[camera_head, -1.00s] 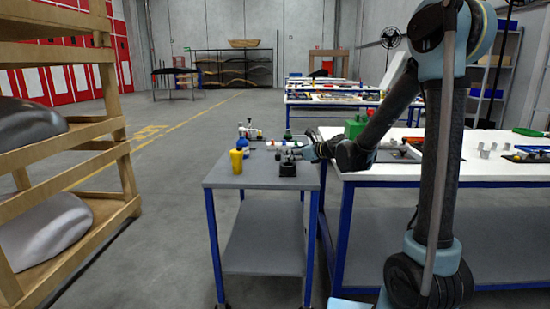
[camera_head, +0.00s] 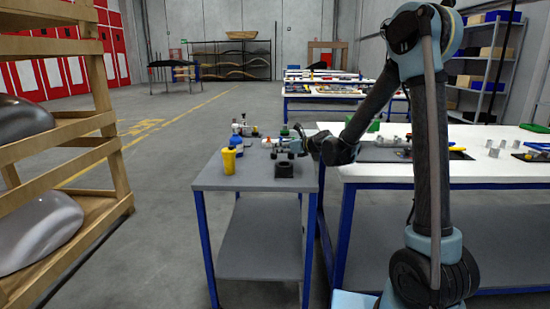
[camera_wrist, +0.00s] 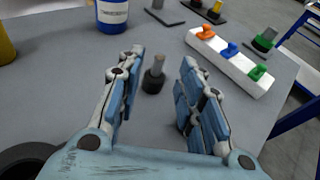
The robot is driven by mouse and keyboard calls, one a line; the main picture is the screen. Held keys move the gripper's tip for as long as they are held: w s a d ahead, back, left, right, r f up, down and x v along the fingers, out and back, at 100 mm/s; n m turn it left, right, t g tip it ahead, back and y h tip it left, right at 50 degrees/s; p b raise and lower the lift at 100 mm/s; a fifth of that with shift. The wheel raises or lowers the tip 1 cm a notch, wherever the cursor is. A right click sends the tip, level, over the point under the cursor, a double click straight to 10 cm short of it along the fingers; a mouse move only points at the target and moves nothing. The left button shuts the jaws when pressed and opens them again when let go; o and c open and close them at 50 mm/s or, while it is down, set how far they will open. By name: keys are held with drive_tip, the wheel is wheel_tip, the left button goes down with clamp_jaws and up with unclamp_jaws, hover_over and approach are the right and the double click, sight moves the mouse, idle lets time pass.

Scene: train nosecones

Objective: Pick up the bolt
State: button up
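The bolt (camera_wrist: 154,74) stands upright on the grey table top in the wrist view, with a dark lower end and a grey shank. My gripper (camera_wrist: 156,68) is open, with its two blue-grey fingers apart. The bolt shows in the gap between them, nearer the left finger, with no clear contact. In the head view my gripper (camera_head: 298,142) is low over the far right part of the small grey table (camera_head: 216,180). I cannot make out the bolt for sure there.
A yellow cup (camera_head: 229,161), a blue bottle (camera_head: 236,139) and a black block with a hole (camera_head: 284,169) stand nearby. A white holder (camera_wrist: 228,62) with orange, blue and green pieces lies right of the gripper. A white-topped table (camera_head: 400,172) adjoins on the right.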

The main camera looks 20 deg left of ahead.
drive_tip(key=shift+x, duration=2.95)
drive_tip(key=shift+r, duration=0.15)
clamp_jaws()
